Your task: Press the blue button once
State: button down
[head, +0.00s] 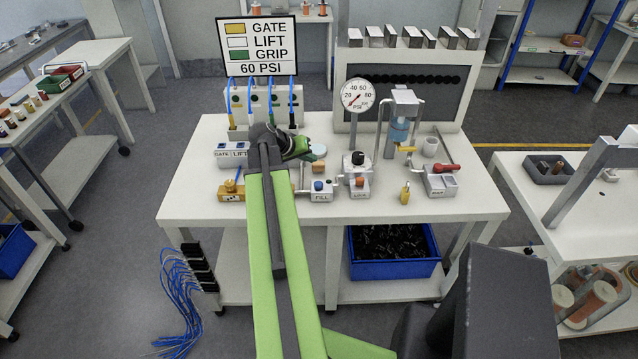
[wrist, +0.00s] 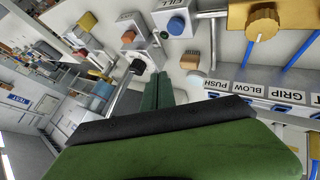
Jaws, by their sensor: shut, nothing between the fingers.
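The blue button (head: 318,185) sits on a small white box marked FILL (head: 321,197), near the front of the white table. In the wrist view the blue button (wrist: 176,26) shows near the top, on its white box. My gripper (head: 307,154) is above the table, behind the button and a little to its left in the head view. In the wrist view its green fingers (wrist: 158,90) are together with nothing between them. They are apart from the button.
A brown block (head: 319,167) lies behind the button box. A box with a black knob (head: 357,158) stands to the right, under the pressure gauge (head: 357,95). A yellow-knobbed part (head: 231,187) is at the left. A sign (head: 257,45) stands behind my arm.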

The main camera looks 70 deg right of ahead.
aim_at(316, 185)
jog(key=shift+s+d+r, duration=0.15)
jog(key=shift+s+d, duration=0.4)
jog(key=shift+s, duration=0.35)
notch_tip(316, 185, down, 9)
jog(key=b, duration=0.8)
jog(key=shift+r+b, duration=0.1)
jog(key=shift+b, duration=0.3)
dwell(0.8)
jog(key=shift+f+b, duration=0.4)
